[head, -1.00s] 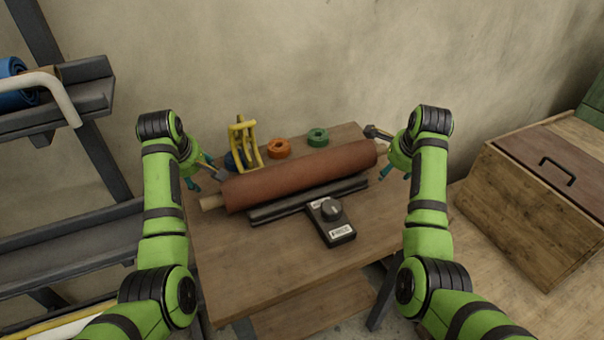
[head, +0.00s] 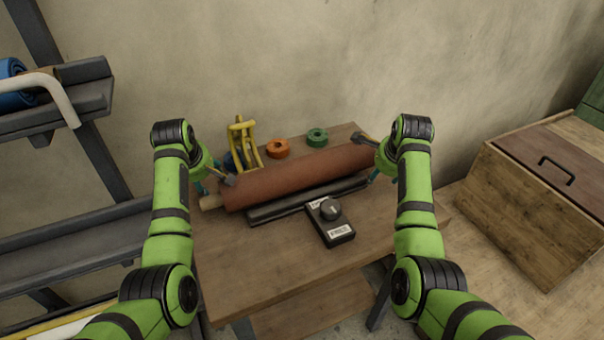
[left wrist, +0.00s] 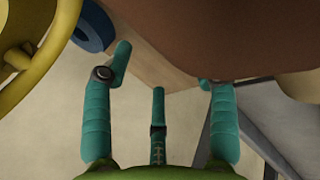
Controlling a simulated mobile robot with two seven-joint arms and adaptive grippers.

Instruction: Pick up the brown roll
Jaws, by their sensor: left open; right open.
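The brown roll (head: 290,180) lies across the wooden table in the head view, slanting up to the right, with a pale core (head: 211,202) sticking out at its left end. It also fills the upper right of the left wrist view (left wrist: 230,35). My left gripper (head: 214,185) is open at the roll's left end; in the left wrist view its teal fingers (left wrist: 160,95) are spread, one overlapping the roll's edge. My right gripper (head: 378,160) is open at the roll's right end, partly hidden by my arm. I cannot tell whether either touches the roll.
A dark bar (head: 300,203) and a black device with a knob (head: 331,222) lie in front of the roll. A yellow frame (head: 243,145), an orange ring (head: 278,148) and a green ring (head: 317,137) are behind it. A shelf (head: 75,235) stands left, a wooden chest (head: 530,220) right.

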